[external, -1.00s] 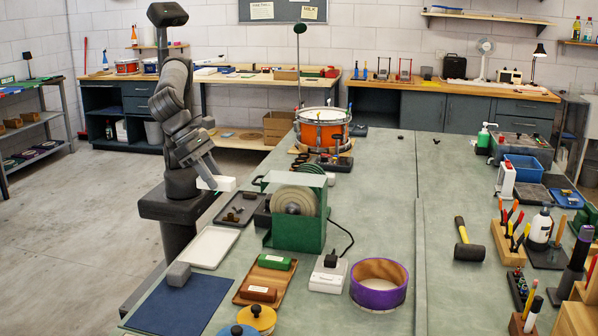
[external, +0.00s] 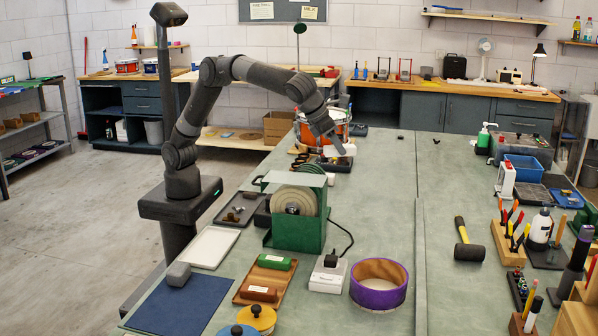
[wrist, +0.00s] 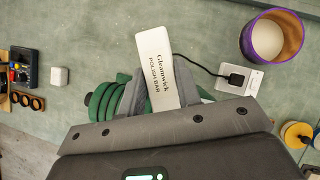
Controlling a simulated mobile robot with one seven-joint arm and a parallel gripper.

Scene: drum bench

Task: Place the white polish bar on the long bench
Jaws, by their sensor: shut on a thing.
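The white polish bar (wrist: 153,62), labelled "Gleamwick POLISH BAR", is held between the two fingers of my gripper (wrist: 157,95) in the wrist view. Its labelled face is towards the camera and its far end sticks out past the fingertips. In the external view my gripper (external: 334,146) is above the long bench (external: 385,220), behind the green buffing machine (external: 300,228) and in front of the orange drum (external: 312,132). The bar is hard to make out there.
A small white block (wrist: 60,76) lies on the bench in the wrist view. The purple drum shell (external: 379,284), a white switch box (external: 328,277) with a cable and a mallet (external: 467,241) stand nearer. The bench middle, right of the buffing machine, is clear.

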